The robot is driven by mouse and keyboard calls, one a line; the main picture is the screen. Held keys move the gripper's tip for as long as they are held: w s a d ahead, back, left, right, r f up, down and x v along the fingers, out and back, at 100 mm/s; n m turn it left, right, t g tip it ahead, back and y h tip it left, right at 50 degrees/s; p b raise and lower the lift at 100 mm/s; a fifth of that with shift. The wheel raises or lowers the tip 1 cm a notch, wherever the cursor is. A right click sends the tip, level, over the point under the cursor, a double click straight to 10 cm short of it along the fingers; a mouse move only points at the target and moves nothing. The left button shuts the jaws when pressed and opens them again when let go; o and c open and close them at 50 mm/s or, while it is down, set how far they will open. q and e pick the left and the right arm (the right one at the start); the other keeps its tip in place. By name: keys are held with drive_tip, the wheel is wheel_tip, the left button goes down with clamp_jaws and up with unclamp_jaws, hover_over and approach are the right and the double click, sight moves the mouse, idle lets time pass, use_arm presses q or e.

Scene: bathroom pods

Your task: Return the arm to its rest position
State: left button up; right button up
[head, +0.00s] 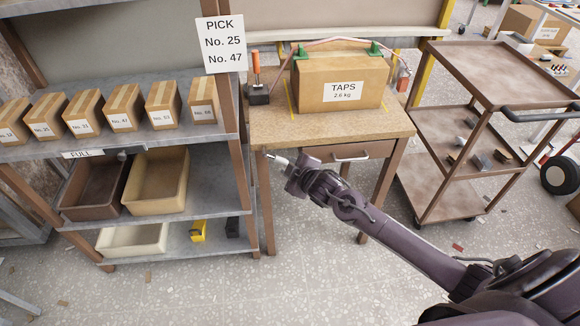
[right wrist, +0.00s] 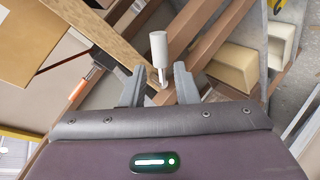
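My right arm reaches in from the lower right in the head view, and its gripper (head: 284,166) is in front of the workbench's left front leg. In the right wrist view its two grey fingers (right wrist: 160,88) stand apart. A small white cylinder with a thin metal stem (right wrist: 158,48) shows beyond and between the fingertips, with gaps on both sides of the stem. It also shows at the gripper's tip in the head view (head: 277,159). I cannot tell what it is fixed to. My left gripper is not in view.
The workbench (head: 290,128) bears a taped TAPS carton (head: 325,85) and an orange-handled tool in a black block (head: 257,82). A shelf rack (head: 210,170) with small boxes and bins stands left. A brown trolley (head: 445,125) stands right. Floor in front is clear except scraps.

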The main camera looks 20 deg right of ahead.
drive_tip(key=s+d+f+m+g, duration=0.1)
drive_tip(key=s+f+m+g, duration=0.1)
drive_tip(key=s+f, duration=0.65)
drive_tip(key=s+d+f+m+g+h, duration=0.15)
drive_tip(key=s+f, duration=0.35)
drive_tip(key=f, duration=0.7)
drive_tip(key=s+d+f+m+g, duration=0.1)
drive_tip(key=s+f+m+g, duration=0.15)
drive_tip(key=s+f, duration=0.6)
drive_tip(key=s+a+f+m+g, duration=0.1)
drive_tip(key=s+f, duration=0.4)
drive_tip(key=s, duration=0.5)
drive_tip(key=s+a+f+g, duration=0.2)
drive_tip(key=s+f, duration=0.3)
drive_tip(key=s, duration=0.4)
drive_tip(key=s+a+f+m+g, duration=0.1)
drive_tip(key=s+f, duration=0.3)
drive_tip(key=s, duration=0.6)
drive_tip(key=shift+s+a+f+m+g, duration=0.3)
drive_tip(key=shift+a+f+g, duration=0.1)
drive_tip(key=shift+a+g, duration=0.4)
